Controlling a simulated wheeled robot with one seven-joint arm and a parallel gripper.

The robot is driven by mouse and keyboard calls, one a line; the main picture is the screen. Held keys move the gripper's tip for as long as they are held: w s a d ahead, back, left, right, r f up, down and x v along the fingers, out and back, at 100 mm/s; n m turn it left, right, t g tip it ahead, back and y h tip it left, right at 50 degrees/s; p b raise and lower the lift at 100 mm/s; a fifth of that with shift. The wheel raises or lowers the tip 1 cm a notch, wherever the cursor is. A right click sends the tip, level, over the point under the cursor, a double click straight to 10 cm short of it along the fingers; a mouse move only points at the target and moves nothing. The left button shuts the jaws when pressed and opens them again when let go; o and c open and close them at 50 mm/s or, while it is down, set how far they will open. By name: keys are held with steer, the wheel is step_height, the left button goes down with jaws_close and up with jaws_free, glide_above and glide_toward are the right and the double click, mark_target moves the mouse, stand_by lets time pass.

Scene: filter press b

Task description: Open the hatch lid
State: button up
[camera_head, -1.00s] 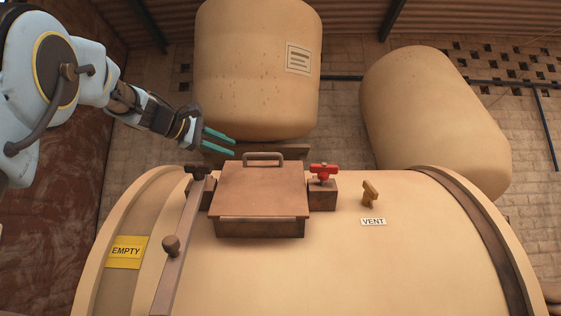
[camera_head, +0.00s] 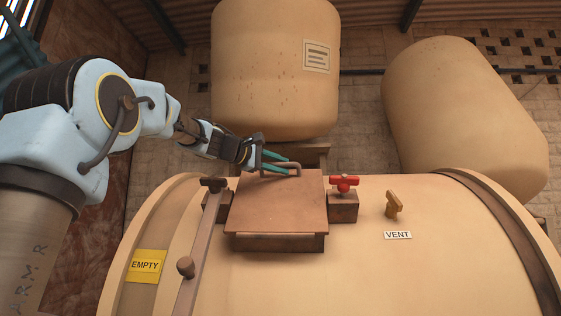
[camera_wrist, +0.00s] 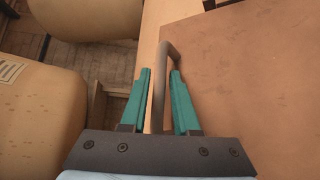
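The hatch lid (camera_head: 277,205) is a flat brown square plate on a low box on top of the big cream tank. It lies flat or nearly so; I cannot tell whether there is a small gap under it. Its bar handle (camera_head: 297,168) stands at the far edge, and the handle also shows in the wrist view (camera_wrist: 158,95). My gripper (camera_head: 286,166) has reached the handle from the left.
A red-handled clamp (camera_head: 344,183) stands right of the lid and a dark one (camera_head: 213,184) left of it. A bar with a knob (camera_head: 186,267) runs at the left. A cream vessel (camera_head: 275,75) stands close behind.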

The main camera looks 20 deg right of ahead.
jaws_close()
steer(key=shift+f, duration=0.1)
stand_by(1.4)
